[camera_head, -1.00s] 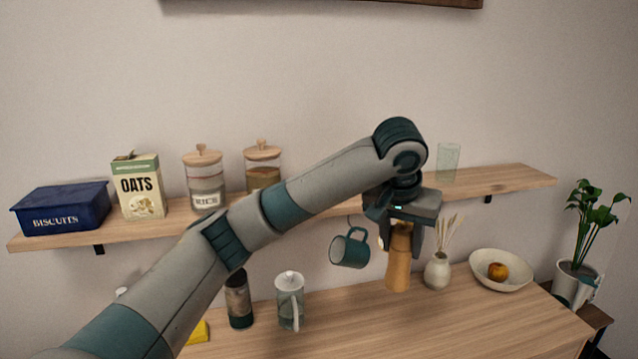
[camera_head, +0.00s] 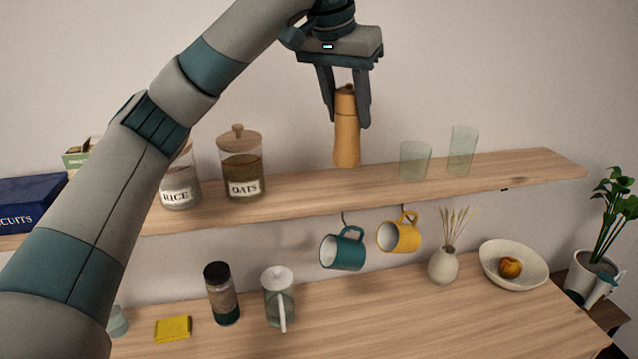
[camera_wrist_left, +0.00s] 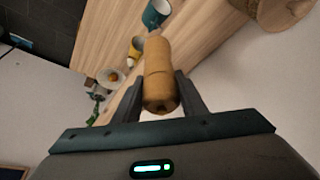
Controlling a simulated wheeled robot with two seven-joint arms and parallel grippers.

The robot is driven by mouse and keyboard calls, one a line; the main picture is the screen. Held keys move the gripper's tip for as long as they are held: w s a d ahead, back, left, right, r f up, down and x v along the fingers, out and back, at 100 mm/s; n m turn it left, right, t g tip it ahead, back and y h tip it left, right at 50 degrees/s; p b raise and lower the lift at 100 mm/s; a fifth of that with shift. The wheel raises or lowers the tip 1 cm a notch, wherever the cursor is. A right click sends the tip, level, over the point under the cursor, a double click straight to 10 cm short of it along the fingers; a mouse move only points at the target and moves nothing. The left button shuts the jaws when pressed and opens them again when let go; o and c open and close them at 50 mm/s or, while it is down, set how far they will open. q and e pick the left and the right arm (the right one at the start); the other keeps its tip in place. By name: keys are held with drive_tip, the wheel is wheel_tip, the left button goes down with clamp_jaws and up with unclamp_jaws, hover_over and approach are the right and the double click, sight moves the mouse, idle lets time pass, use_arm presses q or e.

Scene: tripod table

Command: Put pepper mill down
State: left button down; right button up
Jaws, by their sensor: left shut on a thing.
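The wooden pepper mill (camera_head: 347,135) is upright in my left gripper (camera_head: 346,112), which is shut on its upper part. In the head view its base shows in front of the wall shelf (camera_head: 300,196), between the oats jar and the drinking glasses. I cannot tell whether the base touches the shelf or is a little above it. The left wrist view also shows the mill (camera_wrist_left: 160,75) between the two fingers (camera_wrist_left: 158,95). My right gripper is not in view.
The oats jar (camera_head: 242,170) and rice jar (camera_head: 180,185) stand left of the mill. Two glasses (camera_head: 415,160) (camera_head: 461,150) stand to its right. A teal mug (camera_head: 343,250) and yellow mug (camera_head: 399,234) hang below the shelf. Bare shelf lies between jar and glasses.

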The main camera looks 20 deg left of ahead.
use_arm(q)
drive_tip(key=shift+s, duration=0.1)
drive_tip(key=shift+w+a+f, duration=0.25)
drive_tip(key=shift+a, duration=0.1)
drive_tip(key=w+a+f+p, duration=0.2)
drive_tip(key=a+f+p, duration=0.2)
drive_tip(key=a, duration=0.6)
wheel_tip(320, 180, down, 3)
drive_tip(key=shift+w+a+r+p, duration=0.15)
drive_tip(key=shift+a+r+p, duration=0.05)
drive_tip(key=shift+a+p, duration=0.15)
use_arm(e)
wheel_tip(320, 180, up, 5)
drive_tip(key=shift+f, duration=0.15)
use_arm(q)
drive_tip(key=shift+d, duration=0.1)
